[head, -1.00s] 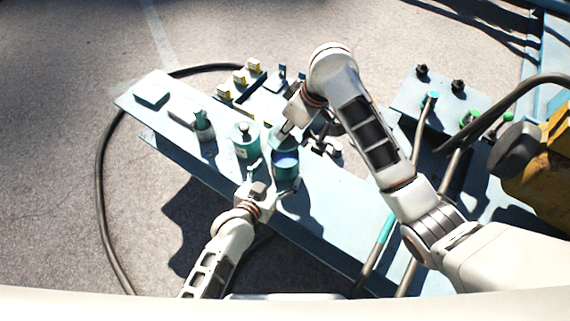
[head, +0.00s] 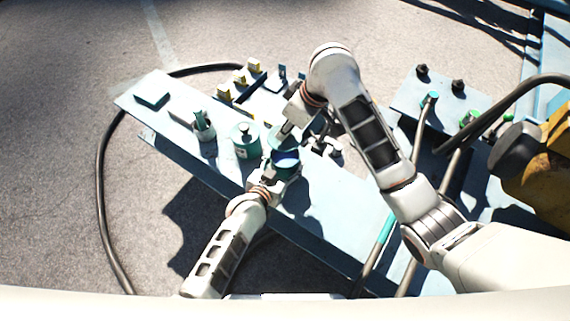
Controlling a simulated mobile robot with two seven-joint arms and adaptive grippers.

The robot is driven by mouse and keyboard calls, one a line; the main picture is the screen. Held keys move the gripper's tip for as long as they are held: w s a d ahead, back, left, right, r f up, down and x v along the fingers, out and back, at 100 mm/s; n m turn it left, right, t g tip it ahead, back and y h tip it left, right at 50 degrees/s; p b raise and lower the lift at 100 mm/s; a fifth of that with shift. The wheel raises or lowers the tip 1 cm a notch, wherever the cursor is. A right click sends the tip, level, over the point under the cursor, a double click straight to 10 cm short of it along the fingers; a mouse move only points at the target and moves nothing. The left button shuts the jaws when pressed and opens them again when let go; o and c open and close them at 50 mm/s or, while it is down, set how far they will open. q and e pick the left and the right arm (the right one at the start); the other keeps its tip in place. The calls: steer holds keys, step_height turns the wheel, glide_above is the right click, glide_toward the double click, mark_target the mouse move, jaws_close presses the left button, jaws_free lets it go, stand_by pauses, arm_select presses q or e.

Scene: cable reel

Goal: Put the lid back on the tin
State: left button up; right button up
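The tin (head: 286,162) is a small teal can with a dark blue band or inside showing, on the pale blue bench beam. My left gripper (head: 282,168) is at the tin's near side, with its fingers around the lower part. Whether they press on it I cannot tell. A teal disc, which looks like the lid (head: 274,137), is at the tin's upper edge, just beyond and above it. My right gripper (head: 285,131) comes down from above and appears shut on this disc. The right fingertips are small and partly hidden.
A second teal tin (head: 245,141) with a knob on top stands close left of the tin. Further left are a cup with tools (head: 203,127) and a teal block (head: 152,99). Yellow-marked parts (head: 239,78) stand behind. The beam (head: 335,215) is clear at the right.

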mark_target(289, 139)
arm_select(q)
steer(key=c, duration=0.7)
arm_select(e)
steer(key=shift+f, duration=2.55)
steer(key=shift+f, duration=0.85)
steer(key=shift+f, duration=0.6)
steer(key=o, duration=1.1)
steer(key=shift+o, duration=0.2)
steer(key=v, duration=1.2)
